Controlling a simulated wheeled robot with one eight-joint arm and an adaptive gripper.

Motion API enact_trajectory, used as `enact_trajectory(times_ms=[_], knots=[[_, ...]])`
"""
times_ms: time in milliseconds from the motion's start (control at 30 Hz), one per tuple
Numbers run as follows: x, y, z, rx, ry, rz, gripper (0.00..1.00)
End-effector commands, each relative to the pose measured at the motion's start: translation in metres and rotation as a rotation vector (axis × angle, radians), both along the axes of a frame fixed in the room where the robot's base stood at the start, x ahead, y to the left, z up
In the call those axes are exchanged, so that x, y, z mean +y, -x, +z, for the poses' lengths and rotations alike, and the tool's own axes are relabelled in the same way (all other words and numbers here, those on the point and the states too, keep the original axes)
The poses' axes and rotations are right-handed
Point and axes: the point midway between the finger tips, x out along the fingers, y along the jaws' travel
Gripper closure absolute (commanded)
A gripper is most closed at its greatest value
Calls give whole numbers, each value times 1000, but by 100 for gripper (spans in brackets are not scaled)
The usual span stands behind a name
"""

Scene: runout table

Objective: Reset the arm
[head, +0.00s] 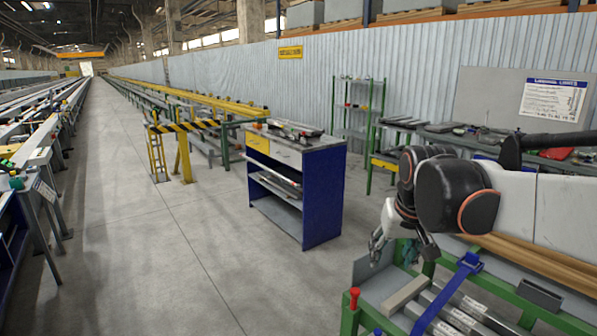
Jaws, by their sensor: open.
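My arm (452,190) reaches in from the right edge, with white links and dark joints with orange rings. My gripper (402,250) hangs at its end, pointing down, at the left end of a green-framed rack (350,318). Its fingers are apart, and I see nothing held between them. The gripper is partly hidden by the large dark joint. I cannot tell how high it is above the rack.
The rack holds metal bars (455,318), wooden planks (540,262) and a blue strap (447,285). A blue workbench (322,195) with tools stands left of the gripper. Shelves (358,110) stand behind. The concrete aisle (130,250) at left is clear.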

Motion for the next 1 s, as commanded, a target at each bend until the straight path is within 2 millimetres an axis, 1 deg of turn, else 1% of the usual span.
enact_trajectory(times_ms=[33,167,200,267,400,500,600,700,800,1000], knots=[[0,18,1,-16,1,4,50],[0,57,0,-59,6,14,50],[0,69,-2,-73,7,17,50],[0,87,-5,-92,9,21,50],[0,126,-17,-140,15,32,50],[0,152,-28,-172,20,40,50],[0,173,-41,-201,23,44,50],[0,187,-51,-223,27,50,50],[0,196,-58,-236,29,52,50],[0,200,-61,-244,30,54,50]])
